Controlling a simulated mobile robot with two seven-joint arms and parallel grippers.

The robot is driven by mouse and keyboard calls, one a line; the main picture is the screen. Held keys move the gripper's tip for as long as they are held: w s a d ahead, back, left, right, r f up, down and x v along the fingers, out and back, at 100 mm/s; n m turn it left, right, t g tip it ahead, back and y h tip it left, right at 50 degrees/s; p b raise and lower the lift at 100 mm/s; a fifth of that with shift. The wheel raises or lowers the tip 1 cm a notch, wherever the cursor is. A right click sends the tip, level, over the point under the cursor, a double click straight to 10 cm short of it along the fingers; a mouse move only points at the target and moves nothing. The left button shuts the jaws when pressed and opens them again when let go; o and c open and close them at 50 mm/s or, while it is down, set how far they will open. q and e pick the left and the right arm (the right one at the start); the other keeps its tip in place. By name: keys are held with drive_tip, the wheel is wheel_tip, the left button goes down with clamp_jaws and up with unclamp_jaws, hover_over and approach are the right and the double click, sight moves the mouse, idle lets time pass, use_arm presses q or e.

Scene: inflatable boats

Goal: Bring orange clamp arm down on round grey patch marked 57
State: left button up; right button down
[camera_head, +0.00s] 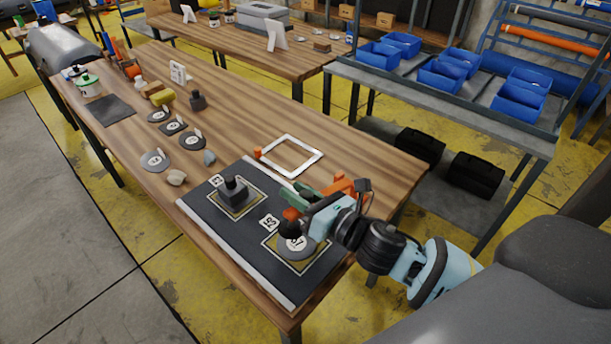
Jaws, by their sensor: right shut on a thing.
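The round grey patch marked 57 (296,245) lies inside a yellow-edged square on the dark sheet (235,257), near the table's front right corner. An orange clamp (345,188) stands at the sheet's right edge, partly hidden behind my right gripper. My right gripper (293,222) is over the patch's upper edge, shut on the clamp arm (292,214), whose orange part shows at the fingertips. Whether the arm touches the patch cannot be told. My left gripper is not in view.
A dark weight block (233,190) sits on the sheet's other marked square. A white frame (290,156) lies behind the sheet. Several grey round patches, such as one at the left (155,161), and a stone-like lump (176,177) lie farther left. The table's middle is mostly clear.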

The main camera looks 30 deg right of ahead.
drive_tip(key=shift+s+a+f+n, duration=0.1)
drive_tip(key=shift+a+f+n, duration=0.15)
drive_tip(key=shift+f+n, duration=0.3)
drive_tip(key=shift+s+a+f+n, duration=0.1)
drive_tip(key=shift+a+f+n, duration=0.2)
drive_tip(key=shift+f, duration=0.45)
drive_tip(key=shift+f+b, duration=0.2)
drive_tip(key=shift+b, duration=0.1)
drive_tip(key=shift+n, duration=0.25)
drive_tip(key=c, duration=1.1)
unclamp_jaws()
drive_tip(key=shift+c, duration=0.2)
